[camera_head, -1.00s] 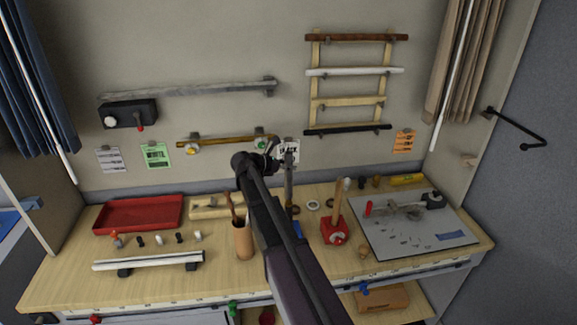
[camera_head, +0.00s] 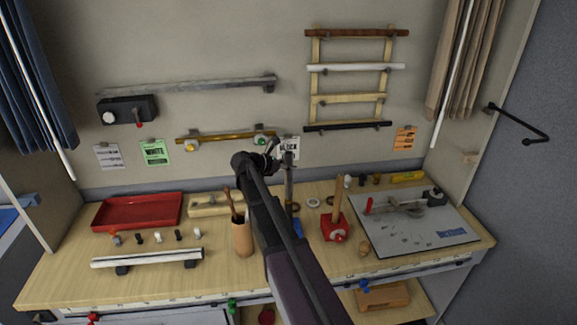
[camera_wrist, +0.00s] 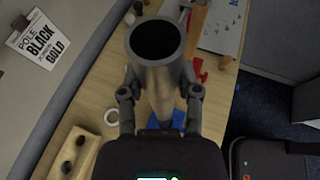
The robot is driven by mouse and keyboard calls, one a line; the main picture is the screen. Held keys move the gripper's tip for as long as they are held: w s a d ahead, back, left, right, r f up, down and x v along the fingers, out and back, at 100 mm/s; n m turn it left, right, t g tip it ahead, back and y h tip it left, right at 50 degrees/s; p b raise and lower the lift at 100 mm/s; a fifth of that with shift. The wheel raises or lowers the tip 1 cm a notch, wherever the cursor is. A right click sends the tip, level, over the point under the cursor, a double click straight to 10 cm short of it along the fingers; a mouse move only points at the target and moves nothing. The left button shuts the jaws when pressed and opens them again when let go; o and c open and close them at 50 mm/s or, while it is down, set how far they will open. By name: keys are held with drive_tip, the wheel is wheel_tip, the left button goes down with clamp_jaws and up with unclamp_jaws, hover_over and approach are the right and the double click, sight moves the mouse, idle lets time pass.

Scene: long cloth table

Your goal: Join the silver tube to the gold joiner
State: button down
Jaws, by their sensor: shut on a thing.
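My gripper (camera_wrist: 160,100) is shut on a hollow grey tube, which I take as the silver tube (camera_wrist: 159,77); its open dark end faces the wrist camera. In the head view this tube (camera_head: 288,182) stands roughly upright above the table, near the wall, partly hidden by my arm. I cannot tell which piece is the gold joiner; small dark and light fittings (camera_head: 158,237) stand at the table's front left.
A red tray (camera_head: 137,211), a wooden cup (camera_head: 242,238) and a white tube on rests (camera_head: 147,259) are at left. A red-based post (camera_head: 335,222) and a grey mat (camera_head: 420,240) are at right. A pale ring (camera_wrist: 112,115) lies near my gripper.

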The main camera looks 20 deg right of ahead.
drive_tip(key=shift+f+b, duration=0.45)
drive_tip(key=shift+f, duration=0.05)
drive_tip(key=shift+c, duration=1.1)
unclamp_jaws()
drive_tip(key=shift+r, duration=0.15)
wheel_tip(320, 180, up, 10)
drive_tip(key=p, duration=1)
idle(0.3)
